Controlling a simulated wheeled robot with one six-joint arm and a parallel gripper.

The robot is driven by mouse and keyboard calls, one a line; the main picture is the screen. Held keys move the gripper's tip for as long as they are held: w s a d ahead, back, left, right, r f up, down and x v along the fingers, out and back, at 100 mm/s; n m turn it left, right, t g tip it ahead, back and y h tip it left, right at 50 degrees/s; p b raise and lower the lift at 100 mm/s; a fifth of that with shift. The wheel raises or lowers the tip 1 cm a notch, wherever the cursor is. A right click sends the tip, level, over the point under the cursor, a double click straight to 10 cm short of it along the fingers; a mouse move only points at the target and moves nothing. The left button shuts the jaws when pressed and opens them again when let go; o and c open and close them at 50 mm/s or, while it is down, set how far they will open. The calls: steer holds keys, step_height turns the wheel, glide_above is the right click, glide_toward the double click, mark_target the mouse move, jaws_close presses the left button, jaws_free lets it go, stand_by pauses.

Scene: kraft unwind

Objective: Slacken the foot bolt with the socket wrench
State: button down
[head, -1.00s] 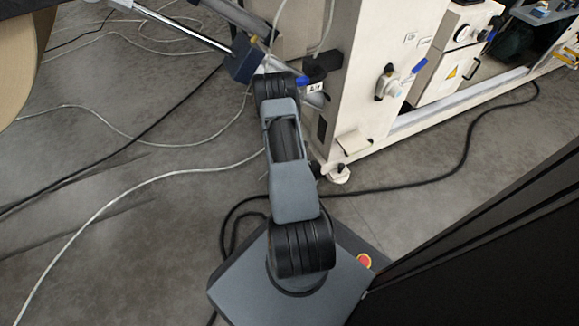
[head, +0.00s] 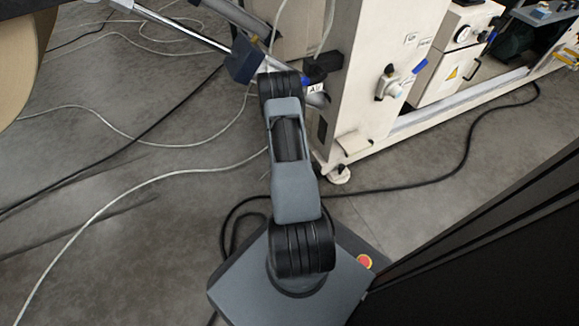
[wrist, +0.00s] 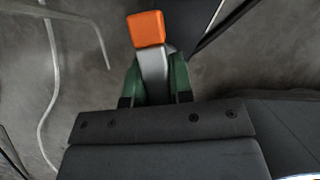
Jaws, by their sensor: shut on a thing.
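In the wrist view my gripper (wrist: 155,80) has its two green fingers shut on a grey bar with an orange block-shaped end (wrist: 146,29), which looks like the socket wrench. The orange end points away from my wrist, over bare floor. In the head view my gripper and the wrench are hidden behind my own arm. A levelling foot (head: 337,175) shows under the near corner of the cream machine frame (head: 375,70). Its bolt is too small to make out. The wrist view does not show the foot.
A dark cable (head: 440,178) runs over the floor past the foot. Pale cables (head: 130,186) cross the floor at the left. A large kraft roll (head: 15,60) stands at the left edge. A dark blue block (head: 244,60) on a chrome rod is close to my arm's far end.

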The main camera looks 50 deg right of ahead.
steer(key=shift+n, duration=0.4)
steer(key=shift+w+n+t, duration=0.15)
steer(key=shift+n+t, duration=0.45)
steer(key=shift+n, duration=0.5)
steer(key=shift+r, duration=0.2)
steer(key=shift+r+p, duration=1.6)
steer(key=shift+r, duration=0.8)
